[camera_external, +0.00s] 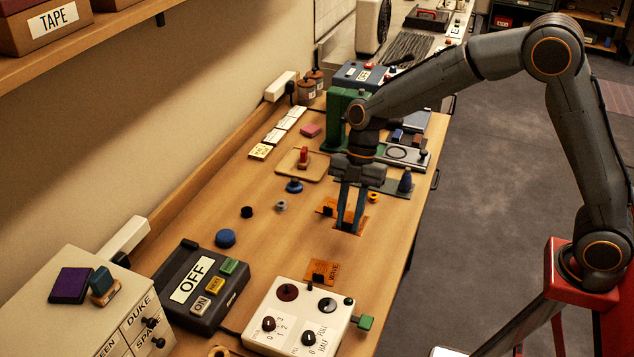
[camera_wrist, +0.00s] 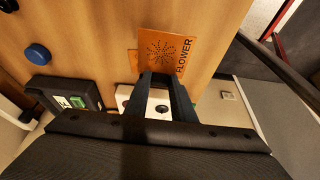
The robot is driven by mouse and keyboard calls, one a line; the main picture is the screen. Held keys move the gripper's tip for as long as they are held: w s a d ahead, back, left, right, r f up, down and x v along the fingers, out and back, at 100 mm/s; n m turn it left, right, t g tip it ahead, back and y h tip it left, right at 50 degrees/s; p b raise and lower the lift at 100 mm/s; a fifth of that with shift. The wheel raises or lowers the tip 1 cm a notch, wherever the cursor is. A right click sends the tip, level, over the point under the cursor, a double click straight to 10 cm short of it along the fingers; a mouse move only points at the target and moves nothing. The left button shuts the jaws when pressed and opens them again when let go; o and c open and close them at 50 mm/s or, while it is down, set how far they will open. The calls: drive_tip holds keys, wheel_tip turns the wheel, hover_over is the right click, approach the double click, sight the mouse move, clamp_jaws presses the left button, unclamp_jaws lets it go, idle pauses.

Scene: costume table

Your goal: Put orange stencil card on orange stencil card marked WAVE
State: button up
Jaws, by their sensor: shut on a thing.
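My gripper (camera_external: 350,227) points down over the table, farther along it than the orange stencil card marked WAVE (camera_external: 329,269). In the wrist view, my gripper (camera_wrist: 160,76) is shut on an orange stencil card (camera_wrist: 160,50) marked FLOWER, with a dotted flower pattern. In the external view orange shows on both sides of my fingers; I cannot tell how much is the held card. An orange sliver (camera_wrist: 132,62) peeks out behind the FLOWER card.
The white control panel (camera_external: 296,325) and the dark OFF box (camera_external: 205,283) stand at the near end. A blue disc (camera_external: 225,238) and black knob (camera_external: 247,212) lie left. The table's right edge is close.

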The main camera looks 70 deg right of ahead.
drive_tip(key=w+a, duration=0.4)
drive_tip(key=a, duration=0.2)
drive_tip(key=p, duration=0.1)
hover_over(323, 270)
wheel_tip(323, 270, down, 4)
drive_tip(key=shift+f, duration=0.25)
drive_tip(key=shift+f+p, duration=0.8)
drive_tip(key=shift+f, duration=1.85)
drive_tip(key=shift+f, duration=0.1)
drive_tip(key=o, duration=1)
